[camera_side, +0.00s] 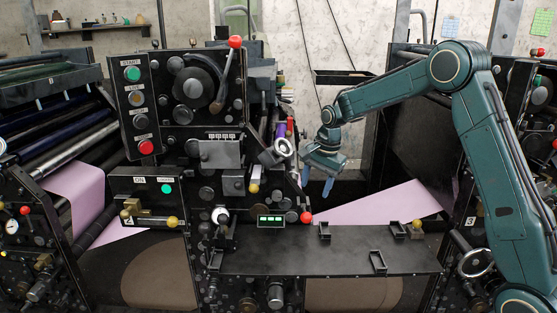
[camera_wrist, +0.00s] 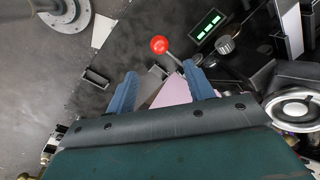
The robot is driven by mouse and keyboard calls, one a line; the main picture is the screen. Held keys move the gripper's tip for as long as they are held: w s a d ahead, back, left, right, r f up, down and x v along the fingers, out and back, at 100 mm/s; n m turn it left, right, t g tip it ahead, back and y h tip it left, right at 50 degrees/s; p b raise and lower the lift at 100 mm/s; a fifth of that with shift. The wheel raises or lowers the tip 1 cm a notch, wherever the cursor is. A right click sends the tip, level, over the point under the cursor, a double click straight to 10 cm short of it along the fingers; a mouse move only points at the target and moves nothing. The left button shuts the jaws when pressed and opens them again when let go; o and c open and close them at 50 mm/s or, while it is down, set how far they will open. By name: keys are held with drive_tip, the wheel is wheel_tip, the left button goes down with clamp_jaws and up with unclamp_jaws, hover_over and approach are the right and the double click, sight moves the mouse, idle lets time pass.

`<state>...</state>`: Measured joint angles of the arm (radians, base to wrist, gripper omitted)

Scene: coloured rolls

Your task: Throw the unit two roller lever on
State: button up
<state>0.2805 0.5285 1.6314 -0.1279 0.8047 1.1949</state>
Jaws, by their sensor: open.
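A lever with a red ball knob (camera_side: 306,217) sticks out low on the middle press unit, beside a small green-lit display (camera_side: 270,221). In the wrist view the red knob (camera_wrist: 160,44) and its shaft show just beyond my fingertips, left of the display (camera_wrist: 207,30). My gripper (camera_side: 317,184) points down, open and empty, above the knob and slightly to its right. Its two blue fingers (camera_wrist: 160,72) are apart and not touching the knob. Another red-knobbed lever (camera_side: 234,42) stands at the unit's top. No label reading unit two is legible.
A black shelf (camera_side: 340,252) with small brackets lies in front. A pink paper web (camera_side: 385,204) slopes behind it. A control panel (camera_side: 139,105) with START and red buttons is farther left.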

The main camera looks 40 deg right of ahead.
sight(307, 216)
drive_tip(key=f, duration=0.4)
drive_tip(key=w+f, duration=0.1)
drive_tip(key=f, duration=0.3)
drive_tip(key=w+f, duration=0.1)
drive_tip(key=f, duration=0.3)
drive_tip(key=shift+w+a+f, duration=0.2)
drive_tip(key=shift+a+f, duration=0.05)
clamp_jaws()
